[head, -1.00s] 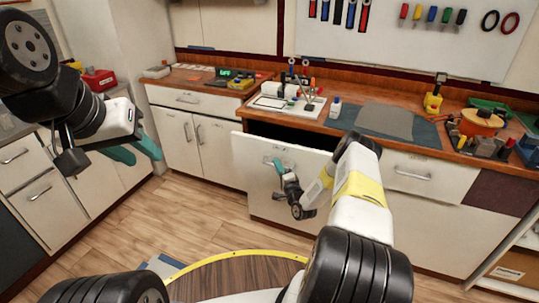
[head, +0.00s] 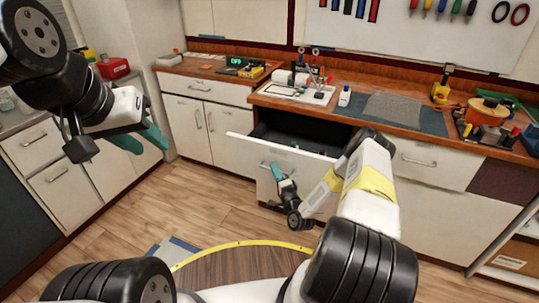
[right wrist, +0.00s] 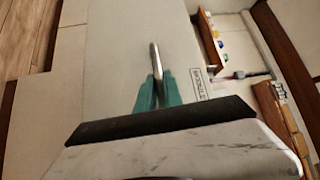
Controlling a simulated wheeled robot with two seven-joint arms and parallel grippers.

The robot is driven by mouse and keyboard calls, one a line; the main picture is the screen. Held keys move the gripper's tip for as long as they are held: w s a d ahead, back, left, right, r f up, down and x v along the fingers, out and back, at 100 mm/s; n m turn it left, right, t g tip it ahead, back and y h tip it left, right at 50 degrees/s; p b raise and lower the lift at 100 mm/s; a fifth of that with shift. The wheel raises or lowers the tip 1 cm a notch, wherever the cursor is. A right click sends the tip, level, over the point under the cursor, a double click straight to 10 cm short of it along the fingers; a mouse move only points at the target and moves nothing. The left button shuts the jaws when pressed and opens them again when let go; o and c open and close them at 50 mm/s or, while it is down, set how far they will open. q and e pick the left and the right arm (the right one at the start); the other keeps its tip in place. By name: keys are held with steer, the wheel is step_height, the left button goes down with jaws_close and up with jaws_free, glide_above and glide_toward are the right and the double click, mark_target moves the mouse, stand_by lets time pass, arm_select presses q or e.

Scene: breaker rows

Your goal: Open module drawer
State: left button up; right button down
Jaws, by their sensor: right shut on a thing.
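The module drawer (head: 245,147) is a white front under the wooden counter. It stands pulled out, with its dark interior (head: 290,131) showing behind the front. My right gripper (head: 272,168) is at the drawer front. In the right wrist view its teal fingers (right wrist: 157,92) are shut on the metal bar handle (right wrist: 154,62), beside a printed label (right wrist: 198,84) on the white front. My left gripper (head: 140,140) hangs empty at the left, its teal fingers apart, away from the drawer.
The counter above holds a small stand with tools (head: 305,80), a grey mat (head: 400,110) and a yellow tool (head: 442,87). White cabinets (head: 205,130) flank the drawer. A round wooden table top with a yellow rim (head: 240,272) is in front. Wood floor between is clear.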

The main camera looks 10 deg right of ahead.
steer(key=shift+s+f, duration=0.1)
steer(key=shift+s, duration=0.15)
steer(key=c, duration=1.8)
jaws_free()
steer(key=shift+o, duration=0.2)
steer(key=v, duration=0.7)
steer(key=shift+s, duration=0.35)
steer(key=shift+s, duration=0.1)
